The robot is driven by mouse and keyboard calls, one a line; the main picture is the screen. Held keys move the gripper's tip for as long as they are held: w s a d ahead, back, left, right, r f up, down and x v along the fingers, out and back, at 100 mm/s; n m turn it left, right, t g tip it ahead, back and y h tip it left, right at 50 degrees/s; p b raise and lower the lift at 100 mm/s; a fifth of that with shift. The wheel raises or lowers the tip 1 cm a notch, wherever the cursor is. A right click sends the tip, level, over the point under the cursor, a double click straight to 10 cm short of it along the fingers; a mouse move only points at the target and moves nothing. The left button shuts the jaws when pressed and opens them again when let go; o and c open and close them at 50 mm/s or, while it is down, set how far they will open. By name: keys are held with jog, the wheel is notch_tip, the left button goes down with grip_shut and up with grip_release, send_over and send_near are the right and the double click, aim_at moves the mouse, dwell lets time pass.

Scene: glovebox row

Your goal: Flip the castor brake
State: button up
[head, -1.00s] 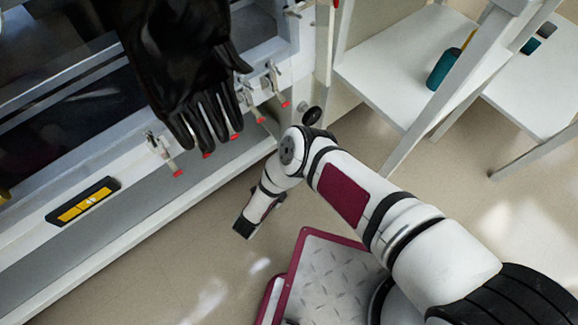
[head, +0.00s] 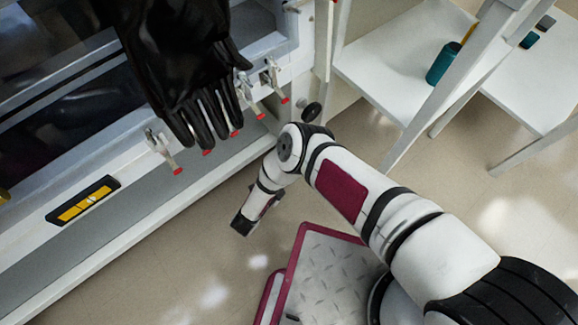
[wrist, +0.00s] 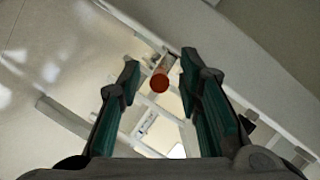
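My gripper (wrist: 159,64) is open in the wrist view, with its two teal-padded fingers apart and nothing held between them. A small orange-red, round-ended piece (wrist: 160,83) shows between the fingertips, joined to a short stem against a pale frame; it may be the brake lever, but I cannot tell for sure. I cannot tell whether a finger touches it. In the head view my gripper (head: 243,224) points down near the floor, beside the glovebox's lower front edge.
A white shelf (head: 385,75) with a teal bottle (head: 441,65) stands right. Bare floor (head: 185,285) lies between.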

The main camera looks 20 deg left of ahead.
jog(key=v, duration=1.1)
jog(key=shift+s, duration=0.15)
dwell(0.4)
